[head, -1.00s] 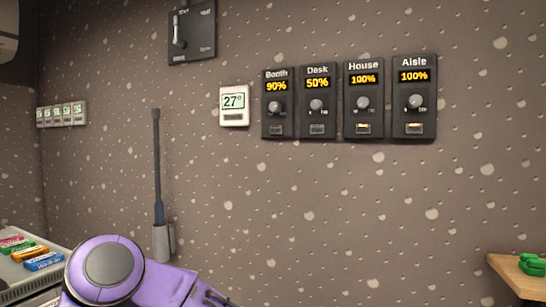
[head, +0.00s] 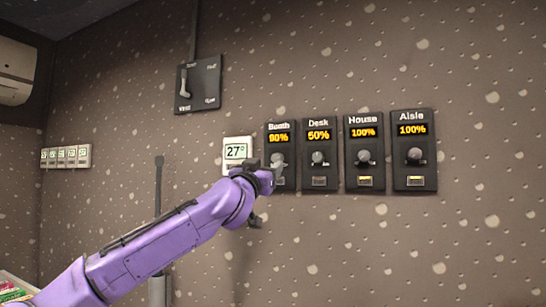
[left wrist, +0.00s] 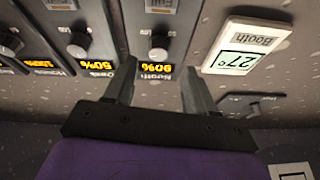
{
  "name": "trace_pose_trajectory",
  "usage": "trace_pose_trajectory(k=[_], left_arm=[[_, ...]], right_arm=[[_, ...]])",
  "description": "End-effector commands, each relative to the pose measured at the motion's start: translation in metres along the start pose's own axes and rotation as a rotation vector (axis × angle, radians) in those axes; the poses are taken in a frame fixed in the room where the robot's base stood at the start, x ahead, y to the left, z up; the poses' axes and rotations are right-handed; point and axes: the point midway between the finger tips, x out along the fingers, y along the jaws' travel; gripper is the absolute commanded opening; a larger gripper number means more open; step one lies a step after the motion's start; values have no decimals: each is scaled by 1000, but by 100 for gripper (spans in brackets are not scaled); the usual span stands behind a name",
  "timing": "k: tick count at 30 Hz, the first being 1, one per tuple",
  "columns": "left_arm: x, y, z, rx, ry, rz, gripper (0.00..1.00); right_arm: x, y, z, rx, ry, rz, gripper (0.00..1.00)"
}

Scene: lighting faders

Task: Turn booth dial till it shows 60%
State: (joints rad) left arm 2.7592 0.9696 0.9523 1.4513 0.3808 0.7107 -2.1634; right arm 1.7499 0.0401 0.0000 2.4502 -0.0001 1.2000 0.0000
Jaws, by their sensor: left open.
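The booth dial panel (head: 280,128) is the leftmost of a row of dark wall panels, with an amber display that reads 90%. Its round grey knob (left wrist: 158,48) shows in the left wrist view, which sees the panels upside down. My left gripper (head: 264,172) is in front of the panel's left side and partly hides its lower part in the head view. In the left wrist view the left gripper (left wrist: 158,68) is open, with its fingers spread to either side of the booth display. The knob lies just beyond the fingertips, and nothing is held. My right gripper is not in view.
The Desk panel (head: 319,135) reads 50%; House (head: 363,132) and Aisle (head: 412,129) read 100%. A white 27° display (head: 237,150) sits left of the booth panel. A lever switch box (head: 198,85) is above it. The wall below the panels is clear.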

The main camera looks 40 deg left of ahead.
Motion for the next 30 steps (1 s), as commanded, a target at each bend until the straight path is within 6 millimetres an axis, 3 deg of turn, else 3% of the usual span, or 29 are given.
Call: trace_pose_trajectory(k=[1, 6, 17, 22, 30], left_arm=[[14, 0, -3, 1, -4, -1, 55], [41, 1, -2, 0, -3, 0, 55], [50, 1, 1, -1, -1, 0, 55], [49, 1, 1, -1, -1, 1, 3], [49, 1, 0, -13, -2, -5, 0]], right_arm=[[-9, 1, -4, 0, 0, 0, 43], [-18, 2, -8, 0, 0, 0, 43], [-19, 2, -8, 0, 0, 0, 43], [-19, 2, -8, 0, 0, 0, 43], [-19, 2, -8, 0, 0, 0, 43]])
